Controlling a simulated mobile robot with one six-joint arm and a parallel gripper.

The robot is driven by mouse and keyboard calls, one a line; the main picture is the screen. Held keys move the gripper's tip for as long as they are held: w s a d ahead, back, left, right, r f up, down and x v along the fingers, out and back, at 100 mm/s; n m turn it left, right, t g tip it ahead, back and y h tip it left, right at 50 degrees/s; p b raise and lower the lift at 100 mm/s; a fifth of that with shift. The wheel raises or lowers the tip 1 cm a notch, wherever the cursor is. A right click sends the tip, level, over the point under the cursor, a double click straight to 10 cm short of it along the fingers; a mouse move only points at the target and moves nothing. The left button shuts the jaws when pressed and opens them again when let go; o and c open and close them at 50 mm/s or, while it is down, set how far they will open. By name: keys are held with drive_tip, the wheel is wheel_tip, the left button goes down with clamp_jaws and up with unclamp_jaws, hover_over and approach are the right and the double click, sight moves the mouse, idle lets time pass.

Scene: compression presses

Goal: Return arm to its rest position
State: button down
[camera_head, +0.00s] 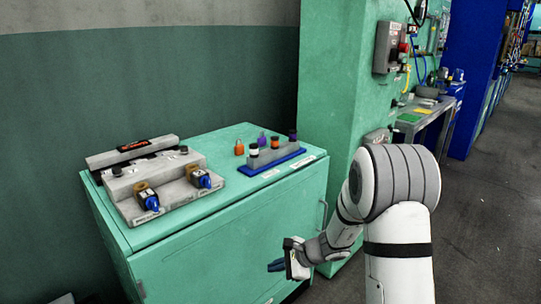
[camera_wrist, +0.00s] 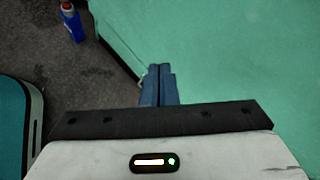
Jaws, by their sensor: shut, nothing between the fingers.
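My white and grey arm comes in from the right in the head view and bends down. My gripper (camera_head: 276,265) hangs low in front of the green cabinet (camera_head: 215,245), below its top edge. In the wrist view my gripper (camera_wrist: 159,72) shows two blue fingers pressed together with nothing between them. The cabinet's green face (camera_wrist: 240,55) fills the right of that view. The fingers appear clear of objects; their exact gap to the cabinet cannot be told.
On the cabinet stand a grey fixture (camera_head: 160,170) with blue-tipped connectors and a blue tray (camera_head: 270,167) with small coloured pieces. A green pillar (camera_head: 335,80) stands behind. A blue and red object (camera_wrist: 72,22) is on the floor. Open floor (camera_head: 490,220) lies right.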

drive_tip(key=s+d+r+n+h+p, duration=0.3)
drive_tip(key=s+r, duration=0.5)
drive_tip(key=r, duration=0.4)
drive_tip(key=s+d+r+n+h+p, duration=0.3)
drive_tip(key=s+d+r+n+p, duration=0.3)
drive_tip(key=s+r+p, duration=0.3)
drive_tip(key=s+d+r+n+h+p, duration=0.3)
drive_tip(key=s+r+n+p, duration=0.3)
drive_tip(key=r, duration=1)
drive_tip(key=s+d+p, duration=0.1)
drive_tip(key=s, duration=0.2)
drive_tip(key=shift+s+d+r+g, duration=0.15)
drive_tip(key=shift+d+r+g, duration=0.05)
drive_tip(key=shift+r+g, duration=0.15)
